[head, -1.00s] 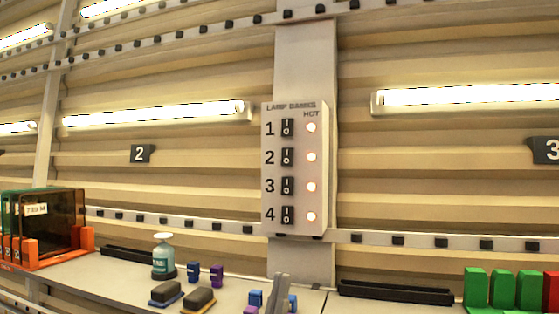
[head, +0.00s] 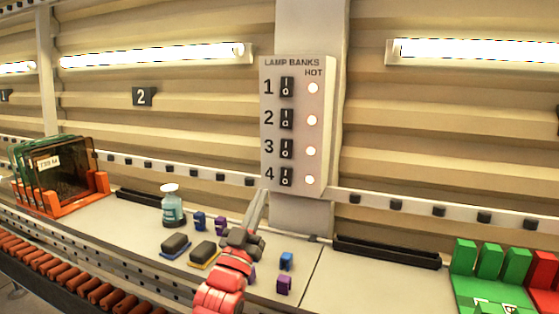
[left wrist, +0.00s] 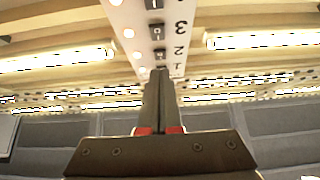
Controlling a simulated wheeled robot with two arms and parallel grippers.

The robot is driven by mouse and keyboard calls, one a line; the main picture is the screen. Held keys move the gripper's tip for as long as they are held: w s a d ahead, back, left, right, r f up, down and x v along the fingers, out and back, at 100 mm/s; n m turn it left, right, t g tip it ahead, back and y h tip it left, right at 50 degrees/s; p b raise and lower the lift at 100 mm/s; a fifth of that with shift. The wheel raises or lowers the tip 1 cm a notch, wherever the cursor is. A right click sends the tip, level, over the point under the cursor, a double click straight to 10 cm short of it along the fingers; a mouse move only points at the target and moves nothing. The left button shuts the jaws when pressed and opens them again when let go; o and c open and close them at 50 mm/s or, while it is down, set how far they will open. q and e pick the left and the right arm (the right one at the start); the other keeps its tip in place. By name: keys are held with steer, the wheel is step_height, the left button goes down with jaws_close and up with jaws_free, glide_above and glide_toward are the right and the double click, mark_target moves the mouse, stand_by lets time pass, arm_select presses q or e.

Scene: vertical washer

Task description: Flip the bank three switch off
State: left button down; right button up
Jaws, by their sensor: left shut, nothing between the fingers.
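The white lamp-bank panel (head: 299,130) on the post has a column of black rocker switches labelled 1 to 4, each with a lit lamp beside it. The bank three switch (head: 286,149) is second from the bottom; its lamp (head: 310,151) glows. It also shows in the left wrist view (left wrist: 157,33). My left gripper (head: 263,194) is shut and empty, its tips at the panel's lower left corner, below switch 4 (head: 285,177). In the left wrist view its shut fingers (left wrist: 159,73) point toward the panel. I cannot tell whether they touch it. My right gripper is out of view.
The bench below holds a teal bottle (head: 172,206), dark blocks (head: 203,253) and small blue and purple pieces (head: 286,261). A black tray (head: 387,251) lies right of the post. A perforated rail (head: 440,211) runs along the wall.

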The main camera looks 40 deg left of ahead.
arm_select(q)
steer(key=p, duration=0.6)
glide_toward(285, 149)
step_height(285, 149, up, 4)
steer(key=w, duration=0.3)
steer(key=shift+w+a+f, duration=0.35)
steer(key=shift+w+a, duration=0.25)
steer(key=shift+w, duration=0.2)
